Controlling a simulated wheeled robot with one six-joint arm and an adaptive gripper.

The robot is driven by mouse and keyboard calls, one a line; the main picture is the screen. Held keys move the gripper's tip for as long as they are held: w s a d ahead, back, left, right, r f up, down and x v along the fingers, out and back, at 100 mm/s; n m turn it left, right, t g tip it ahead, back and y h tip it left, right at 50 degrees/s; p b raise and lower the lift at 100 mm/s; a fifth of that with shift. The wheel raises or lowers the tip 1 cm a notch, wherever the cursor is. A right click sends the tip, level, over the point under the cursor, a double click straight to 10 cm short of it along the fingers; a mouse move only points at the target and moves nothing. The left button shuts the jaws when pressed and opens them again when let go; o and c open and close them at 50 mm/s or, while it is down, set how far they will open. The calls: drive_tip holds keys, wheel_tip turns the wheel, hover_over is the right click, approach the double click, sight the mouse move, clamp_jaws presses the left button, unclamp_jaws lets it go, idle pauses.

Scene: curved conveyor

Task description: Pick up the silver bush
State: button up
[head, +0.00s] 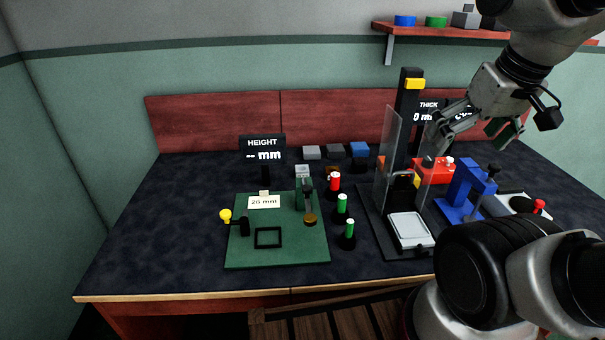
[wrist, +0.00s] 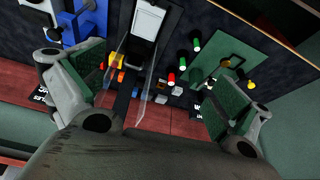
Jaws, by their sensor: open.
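I cannot single out the silver bush with certainty. Small grey pieces (head: 311,152) sit in a row at the back of the table, beside a blue one (head: 360,149). A light grey piece (head: 302,171) shows just in front of them, behind the green plate. My gripper (head: 470,128) is up at the right, above the table and apart from these pieces. In the wrist view my gripper (wrist: 157,85) has its green-padded fingers spread wide with nothing between them. Small grey pieces also show far below in the wrist view (wrist: 177,90).
A green plate (head: 285,258) with a black square frame lies front centre. Red and green-topped pegs (head: 342,204) stand beside it. A tall black stand (head: 409,85) with a clear panel and a blue fixture (head: 460,190) stand right. A red shelf (head: 440,32) hangs above.

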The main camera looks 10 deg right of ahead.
drive_tip(key=shift+c, duration=0.2)
drive_tip(key=shift+w, duration=0.1)
drive_tip(key=c, duration=0.3)
drive_tip(key=w, duration=0.2)
drive_tip(key=w+a+r+m, duration=0.1)
drive_tip(key=w, duration=0.1)
drive_tip(key=w+r+m, duration=0.1)
drive_tip(key=w, duration=0.2)
drive_tip(key=shift+a+r+y, duration=0.1)
drive_tip(key=shift+a+y, duration=0.3)
drive_tip(key=c, duration=0.3)
drive_tip(key=m+g+y, duration=0.4)
drive_tip(key=m, duration=1.3)
hover_over(304, 167)
drive_tip(key=s+d, duration=0.1)
wheel_tip(304, 167, down, 32)
drive_tip(key=shift+s+r, duration=0.15)
drive_tip(key=shift+c, duration=0.2)
drive_tip(key=shift+d+x, duration=0.15)
drive_tip(key=shift+x, duration=1.1)
drive_tip(key=shift+d+x, duration=0.15)
drive_tip(key=shift+x, duration=1.1)
